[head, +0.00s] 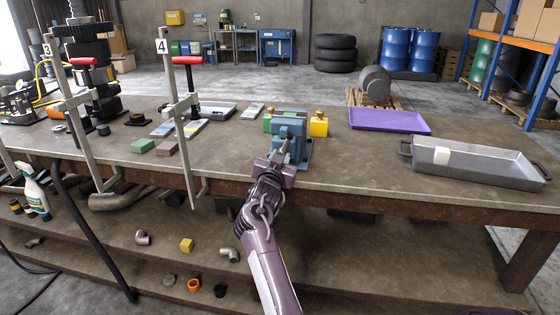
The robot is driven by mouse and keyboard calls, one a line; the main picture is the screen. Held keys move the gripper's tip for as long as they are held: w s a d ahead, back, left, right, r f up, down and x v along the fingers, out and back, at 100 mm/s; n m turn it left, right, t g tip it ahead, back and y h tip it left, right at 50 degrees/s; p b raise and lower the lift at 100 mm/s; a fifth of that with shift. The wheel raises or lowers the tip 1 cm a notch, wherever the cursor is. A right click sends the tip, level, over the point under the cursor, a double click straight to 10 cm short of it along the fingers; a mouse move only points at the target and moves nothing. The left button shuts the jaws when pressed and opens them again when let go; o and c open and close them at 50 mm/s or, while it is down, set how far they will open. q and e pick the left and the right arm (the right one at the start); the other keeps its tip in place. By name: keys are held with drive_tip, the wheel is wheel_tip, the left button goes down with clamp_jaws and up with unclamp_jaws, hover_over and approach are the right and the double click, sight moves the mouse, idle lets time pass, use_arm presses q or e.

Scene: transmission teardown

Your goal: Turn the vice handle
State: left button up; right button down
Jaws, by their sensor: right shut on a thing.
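The blue bench vice (291,128) stands on the workbench near its front edge, in the middle of the head view. Its jaws carry yellow and green blocks at the sides. The vice handle (285,147) shows as a small grey bar at the front of the vice, partly hidden by my gripper. My right gripper (281,157) reaches up from the bottom and is shut on the vice handle. My left gripper is not in the picture.
A purple tray (390,121) and a grey metal pan (475,159) lie right of the vice. Clamps with red handles (187,60) stand at the bench's front edge on the left. Green (143,146) and brown (166,148) blocks lie between. Bare bench top shows right of the vice.

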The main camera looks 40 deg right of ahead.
drive_tip(key=shift+f, duration=0.15)
idle(0.3)
drive_tip(key=c, duration=1.3)
unclamp_jaws()
drive_tip(key=shift+o, duration=0.7)
drive_tip(key=shift+a, duration=0.1)
